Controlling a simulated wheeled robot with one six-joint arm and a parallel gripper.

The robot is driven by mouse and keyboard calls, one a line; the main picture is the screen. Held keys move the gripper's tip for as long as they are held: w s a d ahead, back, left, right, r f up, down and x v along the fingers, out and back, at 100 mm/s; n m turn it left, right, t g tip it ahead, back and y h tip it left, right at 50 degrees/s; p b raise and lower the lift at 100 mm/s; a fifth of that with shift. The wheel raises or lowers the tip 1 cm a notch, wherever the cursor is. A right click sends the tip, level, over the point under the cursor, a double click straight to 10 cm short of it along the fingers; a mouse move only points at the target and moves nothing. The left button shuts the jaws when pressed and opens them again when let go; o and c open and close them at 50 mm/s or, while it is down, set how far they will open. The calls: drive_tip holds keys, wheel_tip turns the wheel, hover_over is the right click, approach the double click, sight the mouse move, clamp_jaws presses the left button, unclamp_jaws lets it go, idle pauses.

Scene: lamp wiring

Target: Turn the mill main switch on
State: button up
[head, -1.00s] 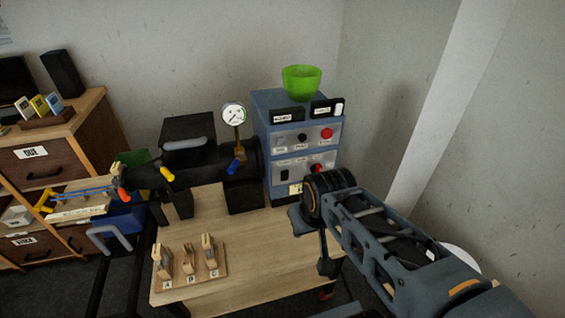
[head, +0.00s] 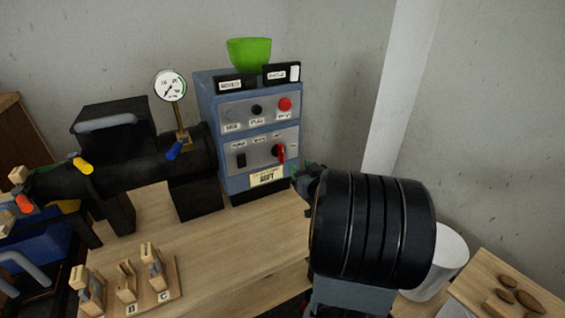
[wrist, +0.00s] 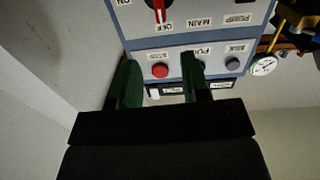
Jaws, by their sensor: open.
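The blue mill cabinet (head: 205,115) stands at the back of the table. The red main switch (head: 279,153) is on its lower panel, at the right. It also shows at the top of the upside-down wrist view (wrist: 159,9), near the OFF label, with ON off to the left. My gripper (wrist: 160,62) is open and empty, its two dark green fingers apart in front of the upper panel. The red button (wrist: 160,71) shows between them, and one finger partly hides the middle of that panel. In the head view my black wrist hides most of the gripper.
A green bowl (head: 249,53) sits on the cabinet. A gauge (head: 169,86) and a black barrel (head: 125,165) stand to the left. A wooden rack (head: 172,285) with clips is at the front of the table. A white cylinder (head: 445,250) and a board (head: 510,295) are at right.

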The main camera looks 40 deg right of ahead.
sight(283, 150)
drive_tip(key=shift+t, duration=0.3)
drive_tip(key=w, duration=0.4)
drive_tip(key=w+d+b, duration=0.1)
drive_tip(key=w, duration=0.3)
drive_tip(key=w+d, duration=0.1)
drive_tip(key=w, duration=0.4)
drive_tip(key=shift+w+d+f, duration=0.1)
drive_tip(key=shift+f, duration=0.25)
clamp_jaws()
